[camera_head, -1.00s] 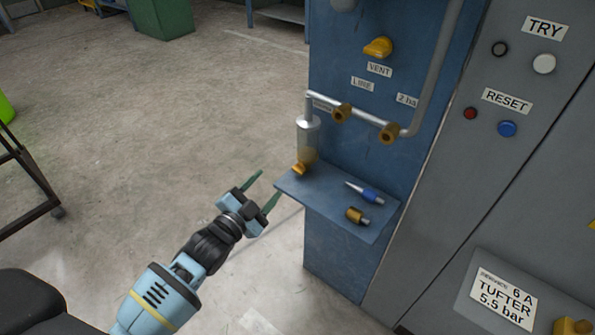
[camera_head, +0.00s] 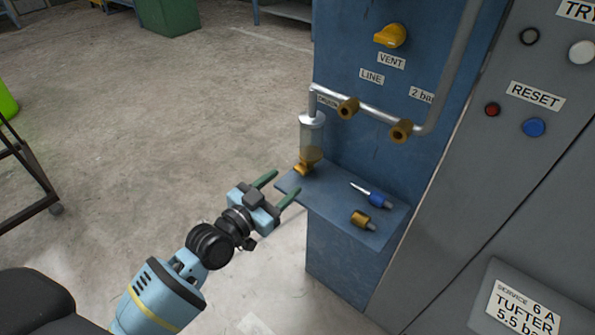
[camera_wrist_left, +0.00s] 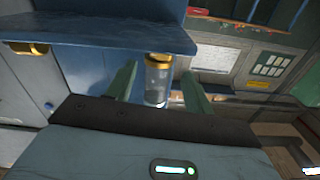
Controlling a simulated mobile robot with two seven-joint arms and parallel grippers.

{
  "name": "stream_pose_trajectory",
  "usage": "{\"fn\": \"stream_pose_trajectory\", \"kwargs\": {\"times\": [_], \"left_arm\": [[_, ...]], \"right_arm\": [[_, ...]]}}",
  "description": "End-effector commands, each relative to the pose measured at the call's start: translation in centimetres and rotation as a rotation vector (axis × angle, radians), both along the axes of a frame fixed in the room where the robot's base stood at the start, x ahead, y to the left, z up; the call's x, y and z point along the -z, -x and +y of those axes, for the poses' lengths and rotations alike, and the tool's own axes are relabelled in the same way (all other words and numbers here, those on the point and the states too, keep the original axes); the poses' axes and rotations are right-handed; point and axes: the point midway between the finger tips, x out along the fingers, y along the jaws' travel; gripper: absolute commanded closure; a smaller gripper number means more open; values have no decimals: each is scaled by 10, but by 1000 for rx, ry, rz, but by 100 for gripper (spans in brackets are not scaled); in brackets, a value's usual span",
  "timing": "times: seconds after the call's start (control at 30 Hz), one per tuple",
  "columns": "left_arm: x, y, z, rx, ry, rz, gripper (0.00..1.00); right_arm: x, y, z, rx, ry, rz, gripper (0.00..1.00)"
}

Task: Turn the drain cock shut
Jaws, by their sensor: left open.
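The drain cock (camera_head: 303,169) is a small yellow piece at the bottom of a clear bowl (camera_head: 312,135), just above the small blue shelf (camera_head: 340,205). The bowl has brownish liquid low inside. My left gripper (camera_head: 284,186) is open and empty, its green fingers pointing at the shelf's near left corner, a short way short of the cock. In the left wrist view the clear bowl with its gold end (camera_wrist_left: 158,62) shows between the two spread fingers (camera_wrist_left: 158,85), beyond them. The cock's handle angle is too small to tell. My right gripper is out of view.
A blue-handled tool (camera_head: 372,195) and a brass fitting (camera_head: 362,219) lie on the shelf right of the cock. Pipework with brass fittings (camera_head: 348,108) and a yellow vent knob (camera_head: 390,35) are on the blue panel above. Open floor lies to the left.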

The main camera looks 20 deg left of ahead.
Motion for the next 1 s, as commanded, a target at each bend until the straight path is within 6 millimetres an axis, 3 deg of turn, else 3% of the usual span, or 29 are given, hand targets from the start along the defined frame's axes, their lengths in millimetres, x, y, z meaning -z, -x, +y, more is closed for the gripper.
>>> {"fn": "stream_pose_trajectory", "kwargs": {"times": [0.2,0.4,0.77,1.0], "left_arm": [[0,-32,-12,1,3,-1,48],[0,-51,-19,0,1,-1,48],[0,-57,-21,0,-1,0,48],[0,-56,-21,0,-1,0,75]], "right_arm": [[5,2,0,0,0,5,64],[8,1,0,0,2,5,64],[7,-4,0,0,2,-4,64],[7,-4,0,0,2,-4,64]]}}
